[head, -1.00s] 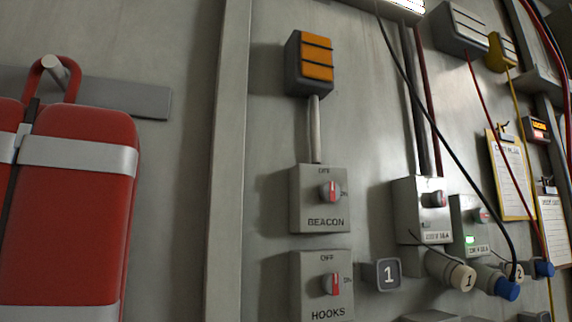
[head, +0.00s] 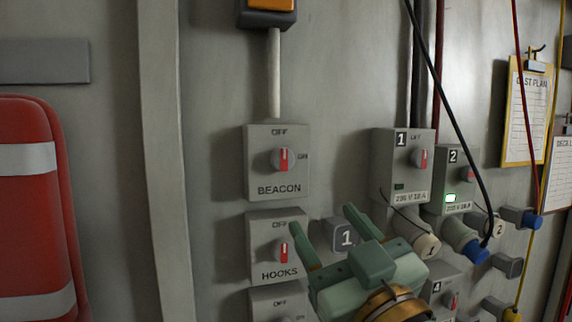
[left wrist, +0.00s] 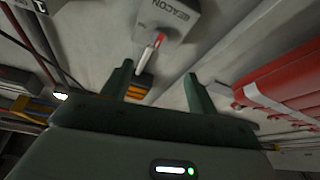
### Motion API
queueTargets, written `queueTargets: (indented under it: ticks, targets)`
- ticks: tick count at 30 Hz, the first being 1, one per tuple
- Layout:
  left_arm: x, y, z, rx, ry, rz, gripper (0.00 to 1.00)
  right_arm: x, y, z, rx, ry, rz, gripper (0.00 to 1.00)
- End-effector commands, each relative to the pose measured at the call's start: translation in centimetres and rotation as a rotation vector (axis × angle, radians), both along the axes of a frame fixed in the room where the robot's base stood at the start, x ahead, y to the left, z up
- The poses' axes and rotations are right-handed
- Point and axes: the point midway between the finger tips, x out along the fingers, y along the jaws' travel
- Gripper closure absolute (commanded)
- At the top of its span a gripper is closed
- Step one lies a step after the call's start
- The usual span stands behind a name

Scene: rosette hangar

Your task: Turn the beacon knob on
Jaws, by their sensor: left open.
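The beacon box (head: 276,184) is a grey wall box marked BEACON, with OFF above its knob and ON at the right. Its beacon knob (head: 284,159) is round and grey with a red strip standing upright, toward OFF. My left gripper (head: 322,220) is open and empty, below and to the right of the beacon knob, in front of the area beside the hooks box. It does not touch the beacon knob. In the left wrist view, the beacon box (left wrist: 172,17) and its red knob marking (left wrist: 159,38) show beyond the open fingers. My right gripper is not in view.
The hooks box (head: 262,250) with a similar knob sits just below. An orange lamp (head: 270,4) is above, joined by a conduit (head: 274,75). A number 1 plate (head: 343,237), socket boxes (head: 402,165) and cables are at right. A red case (head: 30,215) hangs at left.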

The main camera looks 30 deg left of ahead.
Motion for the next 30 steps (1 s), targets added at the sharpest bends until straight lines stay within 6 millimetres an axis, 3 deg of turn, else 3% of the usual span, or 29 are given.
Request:
queueTargets:
  ticks: [18, 24, 30]
  targets:
    - [7.4, 10.2, 5.4, 0.008, 0.007, 0.002, 0.41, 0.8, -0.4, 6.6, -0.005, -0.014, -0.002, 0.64]
    - [8.4, 11.5, 5.8, 0.005, 0.006, 0.001, 0.41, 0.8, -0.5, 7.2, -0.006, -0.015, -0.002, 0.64]
    - [8.6, 11.7, 5.7, 0.003, 0.006, -0.001, 0.41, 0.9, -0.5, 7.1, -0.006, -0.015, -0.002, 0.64]
